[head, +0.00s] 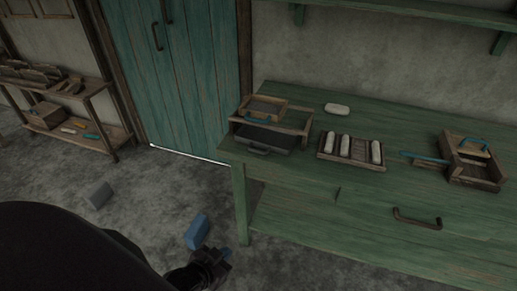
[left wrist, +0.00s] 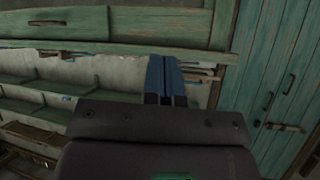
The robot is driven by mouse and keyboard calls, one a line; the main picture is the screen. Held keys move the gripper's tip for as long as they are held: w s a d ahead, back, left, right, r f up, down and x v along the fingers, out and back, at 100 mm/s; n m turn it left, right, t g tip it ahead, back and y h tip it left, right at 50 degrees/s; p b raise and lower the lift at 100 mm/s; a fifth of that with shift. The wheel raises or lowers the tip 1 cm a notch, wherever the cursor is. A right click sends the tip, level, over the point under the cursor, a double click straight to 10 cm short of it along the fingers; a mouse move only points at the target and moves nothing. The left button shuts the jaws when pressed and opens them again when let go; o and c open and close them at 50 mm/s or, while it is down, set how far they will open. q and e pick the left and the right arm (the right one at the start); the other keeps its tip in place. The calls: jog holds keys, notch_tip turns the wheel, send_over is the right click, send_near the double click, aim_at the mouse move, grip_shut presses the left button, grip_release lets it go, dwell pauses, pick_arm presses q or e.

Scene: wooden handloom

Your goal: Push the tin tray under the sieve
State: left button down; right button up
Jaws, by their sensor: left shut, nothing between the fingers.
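The dark tin tray (head: 283,139), with a handle on its front, lies near the left end of the green table. Its front part sticks out from a low wooden stand (head: 300,127); its back part is hidden. The sieve (head: 265,107), a small wooden frame, rests on top of the stand at the left. My left gripper (head: 227,254) is low in front of the table's left end, below the top and apart from the tray. In the left wrist view its blue fingers (left wrist: 164,78) are together and empty. My right gripper is not in view.
On the green table (head: 300,185), a slatted rack (head: 351,150) with white bars stands right of the tray, and a wooden box (head: 474,162) farther right. A white bar (head: 337,109) lies behind.

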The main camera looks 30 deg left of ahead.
pick_arm(q)
jog(key=w+a+f+m+t+b, duration=0.1)
jog(key=w+a+b, duration=0.1)
jog(key=w, duration=0.4)
jog(key=m+t+y+b, duration=0.3)
jog(key=m+t+b, duration=0.2)
jog(key=m, duration=2.7)
send_near(250, 154)
jog(key=w, duration=0.2)
jog(key=w+r, duration=0.1)
jog(key=w, duration=0.1)
jog(key=w+r+b, duration=0.1)
jog(key=w, duration=0.1)
jog(key=shift+w+d, duration=0.1)
jog(key=shift+w, duration=0.7)
jog(key=shift+w+r, duration=0.1)
jog(key=shift+w, duration=0.1)
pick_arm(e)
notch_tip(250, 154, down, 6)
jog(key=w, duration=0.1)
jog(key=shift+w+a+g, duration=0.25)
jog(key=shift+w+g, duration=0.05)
